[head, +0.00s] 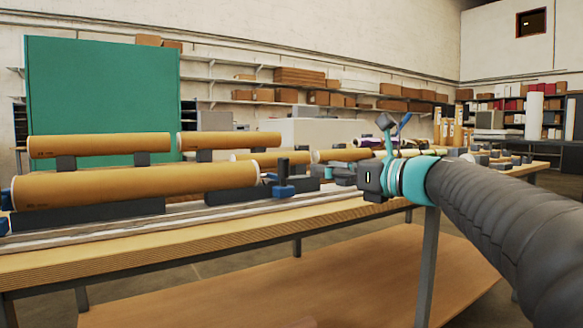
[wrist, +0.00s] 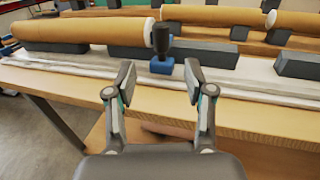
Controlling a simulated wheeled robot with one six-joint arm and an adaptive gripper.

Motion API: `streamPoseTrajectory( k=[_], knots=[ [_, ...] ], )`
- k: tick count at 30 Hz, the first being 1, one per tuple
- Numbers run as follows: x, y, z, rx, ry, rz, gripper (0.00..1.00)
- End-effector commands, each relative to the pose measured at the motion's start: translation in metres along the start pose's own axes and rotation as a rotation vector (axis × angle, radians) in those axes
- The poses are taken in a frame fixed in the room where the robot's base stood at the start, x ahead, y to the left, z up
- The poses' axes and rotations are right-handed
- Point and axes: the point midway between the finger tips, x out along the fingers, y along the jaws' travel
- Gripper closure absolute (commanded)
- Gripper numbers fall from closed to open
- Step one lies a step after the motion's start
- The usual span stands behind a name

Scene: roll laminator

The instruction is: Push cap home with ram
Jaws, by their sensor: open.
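A brown cardboard tube (head: 140,186) lies in a dark cradle at the near side of the bench. It also shows in the wrist view (wrist: 85,30), with a white rim or cap (wrist: 149,32) at its right end; how far that is seated I cannot tell. The ram, a blue block (wrist: 162,66) with an upright black handle (wrist: 163,40), stands just right of that tube end. It also shows in the head view (head: 283,190). My gripper (wrist: 159,78) is open and empty, in front of the ram, with the ram seen between its fingers and apart from them.
More brown tubes (head: 230,139) lie in cradles farther back. A dark block (wrist: 297,65) sits on the bench at the right of the wrist view. The bench's wooden front edge (wrist: 250,125) runs below my gripper. A lower shelf (head: 290,280) is under the bench.

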Motion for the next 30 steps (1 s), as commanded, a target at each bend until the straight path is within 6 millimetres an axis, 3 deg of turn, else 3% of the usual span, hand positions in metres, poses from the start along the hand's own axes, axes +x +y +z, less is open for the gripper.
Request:
streamPoseTrajectory(
  k=[18, 24, 30],
  knots=[
    [0.107, 0.002, -0.002, -0.004, 0.004, 0.003, 0.47],
    [0.125, 0.002, -0.001, -0.005, 0.003, 0.002, 0.47],
    [0.129, 0.002, -0.001, -0.005, 0.002, 0.001, 0.47]
  ],
)
